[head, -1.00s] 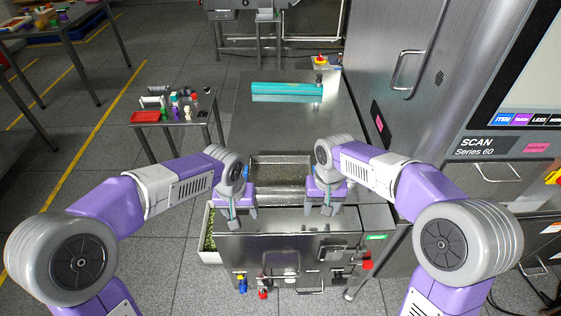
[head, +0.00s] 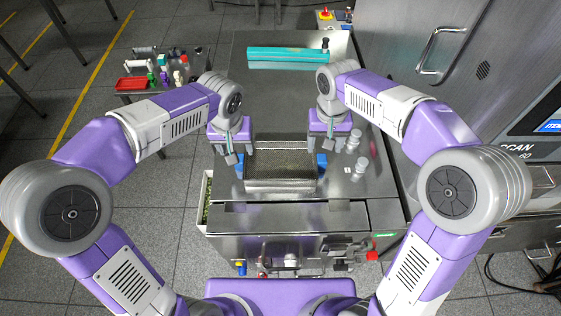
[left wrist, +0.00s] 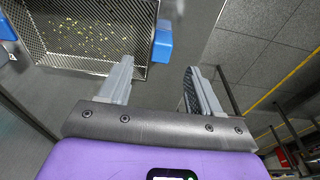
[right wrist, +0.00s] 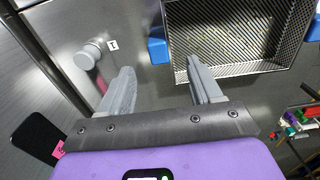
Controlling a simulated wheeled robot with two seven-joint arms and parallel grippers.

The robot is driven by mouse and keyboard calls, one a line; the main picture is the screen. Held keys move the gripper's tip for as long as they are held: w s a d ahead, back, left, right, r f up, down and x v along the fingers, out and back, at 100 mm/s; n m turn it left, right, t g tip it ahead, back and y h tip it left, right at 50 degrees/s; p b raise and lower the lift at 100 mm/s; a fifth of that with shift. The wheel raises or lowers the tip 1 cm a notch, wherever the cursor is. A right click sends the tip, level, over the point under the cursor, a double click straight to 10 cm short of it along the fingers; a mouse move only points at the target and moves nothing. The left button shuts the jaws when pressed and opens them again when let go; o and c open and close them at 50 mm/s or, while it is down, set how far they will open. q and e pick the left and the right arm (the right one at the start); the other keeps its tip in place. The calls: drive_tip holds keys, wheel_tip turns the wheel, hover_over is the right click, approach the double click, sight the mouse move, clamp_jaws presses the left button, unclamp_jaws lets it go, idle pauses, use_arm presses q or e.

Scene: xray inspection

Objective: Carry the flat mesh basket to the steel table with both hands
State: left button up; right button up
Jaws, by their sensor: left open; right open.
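The flat mesh basket (head: 281,186) rests on a steel worktop in front of me, with a blue handle on its left side (head: 239,167) and its right side (head: 322,163). In the left wrist view the basket (left wrist: 100,67) holds small yellow-green bits. My left gripper (head: 238,156) is open and empty above the left handle, which shows ahead between its fingers (left wrist: 162,43). My right gripper (head: 328,146) is open and empty above the right handle, which also shows ahead between its fingers (right wrist: 157,46). Neither gripper visibly touches the basket.
A teal bar (head: 290,57) lies at the back of the steel worktop (head: 275,100). Two small metal cylinders (head: 359,167) stand right of the basket. A low side table with a red tray (head: 132,83) stands at the left. The scanner cabinet (head: 400,25) rises at the right.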

sight(321, 158)
use_arm(q)
drive_tip(key=shift+w+f, duration=0.15)
drive_tip(key=shift+f, duration=1)
drive_tip(key=shift+w+f, duration=0.2)
drive_tip(key=shift+f, duration=1)
drive_tip(key=shift+w+f, duration=0.15)
drive_tip(key=shift+f, duration=1)
use_arm(e)
drive_tip(key=shift+f, duration=3.55)
use_arm(q)
drive_tip(key=c, duration=1.1)
use_arm(e)
drive_tip(key=c, duration=1.1)
use_arm(q)
drive_tip(key=shift+c, duration=0.2)
use_arm(e)
drive_tip(key=shift+c, duration=0.2)
